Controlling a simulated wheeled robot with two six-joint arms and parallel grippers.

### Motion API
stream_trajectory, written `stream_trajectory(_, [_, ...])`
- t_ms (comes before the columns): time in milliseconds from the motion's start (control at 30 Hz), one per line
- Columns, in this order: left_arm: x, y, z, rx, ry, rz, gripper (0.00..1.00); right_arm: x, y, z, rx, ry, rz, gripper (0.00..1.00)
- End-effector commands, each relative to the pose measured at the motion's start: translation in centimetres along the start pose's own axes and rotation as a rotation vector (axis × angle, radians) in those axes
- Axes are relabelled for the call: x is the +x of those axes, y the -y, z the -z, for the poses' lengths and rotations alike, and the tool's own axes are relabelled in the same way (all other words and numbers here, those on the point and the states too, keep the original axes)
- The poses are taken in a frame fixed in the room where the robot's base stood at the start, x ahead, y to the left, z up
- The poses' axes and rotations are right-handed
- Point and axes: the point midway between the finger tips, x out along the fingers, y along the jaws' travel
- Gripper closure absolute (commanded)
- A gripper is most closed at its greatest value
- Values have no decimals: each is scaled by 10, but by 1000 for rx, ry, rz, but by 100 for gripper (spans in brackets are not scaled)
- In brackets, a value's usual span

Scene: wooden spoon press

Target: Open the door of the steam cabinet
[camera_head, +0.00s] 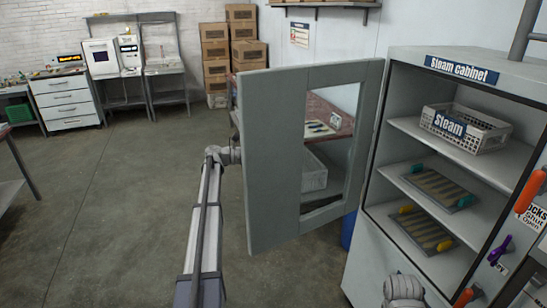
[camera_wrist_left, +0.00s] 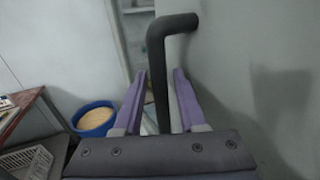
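The steam cabinet (camera_head: 425,70) stands at the right in the head view with its front open. Its grey door (camera_head: 273,160), with a window, is swung well out to the left from the cabinet's left edge. My left arm reaches to the door's left edge, and its gripper is hidden behind the door there. In the left wrist view, my left gripper (camera_wrist_left: 158,95) has its purple fingers apart, one on each side of the dark bent door handle (camera_wrist_left: 160,70), with gaps visible.
Inside the cabinet are a white "Steam" basket (camera_head: 468,128) and trays (camera_head: 440,188) on shelves. Orange handles (camera_head: 531,191) and a small purple piece (camera_head: 500,250) are on the cabinet's right. A blue bin (camera_wrist_left: 92,118) stands behind the door. The floor (camera_head: 120,200) at left is clear.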

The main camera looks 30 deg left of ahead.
Motion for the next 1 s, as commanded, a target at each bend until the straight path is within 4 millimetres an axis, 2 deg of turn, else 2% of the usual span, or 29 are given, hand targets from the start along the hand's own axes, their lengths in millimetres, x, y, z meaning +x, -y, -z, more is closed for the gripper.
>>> stream_trajectory(100, [-1,0,0,0,1,-1,48,0,0,0,0,0,0,50])
stream_trajectory(467, [-6,0,0,1,1,-2,48,0,0,0,0,0,0,50])
stream_trajectory(567, [-15,-1,0,1,2,-3,48,0,0,0,0,0,0,50])
stream_trajectory(900, [-68,-1,0,0,1,-3,48,0,0,0,0,0,0,50])
stream_trajectory(1000, [-77,-1,0,0,1,-1,48,0,0,0,0,0,0,50])
